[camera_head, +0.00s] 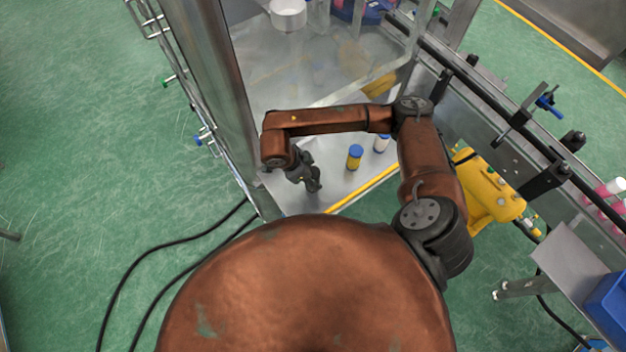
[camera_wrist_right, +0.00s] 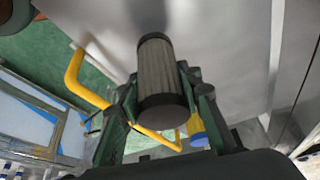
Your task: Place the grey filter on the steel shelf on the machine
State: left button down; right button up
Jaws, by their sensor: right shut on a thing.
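The grey filter (camera_wrist_right: 157,78) is a pleated cylinder with dark end caps. In the right wrist view it stands between the two fingers of my right gripper (camera_wrist_right: 163,108), which is shut on it. In the head view my right gripper (camera_head: 313,184) is over the left front part of the steel shelf (camera_head: 338,183). The filter cannot be made out there, hidden by or blending with the dark gripper. The shelf's grey surface also shows beyond the filter in the right wrist view (camera_wrist_right: 225,45). I cannot tell whether the filter touches it. My left gripper is not in view.
A yellow-and-blue can (camera_head: 354,158) and a white container with blue cap (camera_head: 381,144) stand on the shelf, right of the gripper. A yellow rail (camera_head: 365,189) runs along its front edge. A steel post (camera_head: 212,75) rises at left. Clear panels stand behind.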

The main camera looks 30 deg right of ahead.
notch_tip(320, 180, down, 2)
jog(key=shift+f, duration=0.15)
jog(key=shift+f, duration=0.1)
jog(key=shift+f, duration=0.1)
jog(key=o, duration=1.2)
jog(key=shift+c, duration=0.2)
